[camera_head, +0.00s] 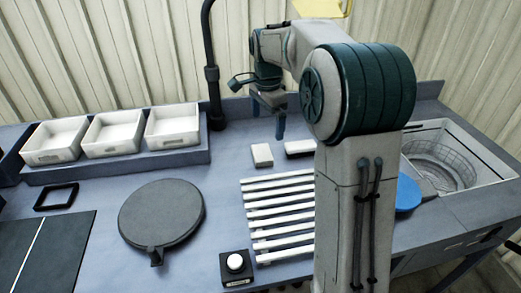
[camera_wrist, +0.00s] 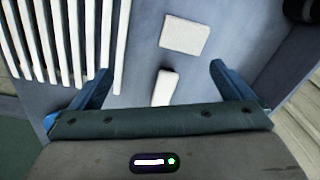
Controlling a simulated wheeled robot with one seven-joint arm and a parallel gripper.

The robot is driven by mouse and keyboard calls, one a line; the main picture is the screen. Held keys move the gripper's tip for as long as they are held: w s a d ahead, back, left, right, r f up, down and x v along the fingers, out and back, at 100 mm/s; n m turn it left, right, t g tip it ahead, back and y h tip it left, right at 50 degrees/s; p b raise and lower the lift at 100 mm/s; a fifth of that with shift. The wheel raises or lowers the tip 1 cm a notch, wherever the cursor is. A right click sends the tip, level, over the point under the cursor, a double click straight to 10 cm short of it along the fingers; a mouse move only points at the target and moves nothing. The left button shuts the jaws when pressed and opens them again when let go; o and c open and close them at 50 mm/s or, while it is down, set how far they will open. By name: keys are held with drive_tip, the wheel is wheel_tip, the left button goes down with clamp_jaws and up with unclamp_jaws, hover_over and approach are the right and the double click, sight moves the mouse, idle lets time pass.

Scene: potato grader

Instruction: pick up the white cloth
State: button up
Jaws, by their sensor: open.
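A flat white square piece, which looks like the white cloth (camera_head: 262,155), lies on the blue-grey bench just beyond the slatted rack. In the wrist view the cloth (camera_wrist: 185,35) lies flat, ahead of the fingertips and slightly right of the middle between them. My gripper (camera_head: 280,128) points down above the bench, behind the cloth and the narrow white item in the head view. In the wrist view my gripper (camera_wrist: 160,70) is open, its two blue fingers wide apart with nothing held.
A narrow white item with a dark end (camera_wrist: 164,88) lies between the fingers in the wrist view, apart from the cloth. The white slatted rack (camera_head: 278,203) is close by. A black post (camera_head: 213,85), white bins (camera_head: 114,131) and a round dark plate (camera_head: 161,212) stand left. A basin (camera_head: 445,160) is right.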

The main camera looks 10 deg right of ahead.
drive_tip(key=w+f+m, duration=0.2)
drive_tip(key=w+m, duration=0.1)
drive_tip(key=w, duration=0.2)
hover_over(262, 152)
drive_tip(key=shift+m+g, duration=0.3)
drive_tip(key=shift+m, duration=0.1)
drive_tip(key=f, duration=0.5)
drive_tip(key=f+p, duration=0.1)
drive_tip(key=f, duration=0.2)
drive_tip(key=shift+w+d+f, duration=0.25)
drive_tip(key=shift+w+d, duration=0.05)
drive_tip(key=shift+d, duration=0.05)
drive_tip(key=f, duration=0.2)
drive_tip(key=f+p, duration=0.1)
drive_tip(key=f, duration=0.1)
drive_tip(key=shift+s+a+f, duration=0.1)
drive_tip(key=shift+s+a, duration=0.15)
drive_tip(key=shift+a, duration=0.1)
drive_tip(key=shift+f, duration=0.5)
drive_tip(key=c, duration=0.8)
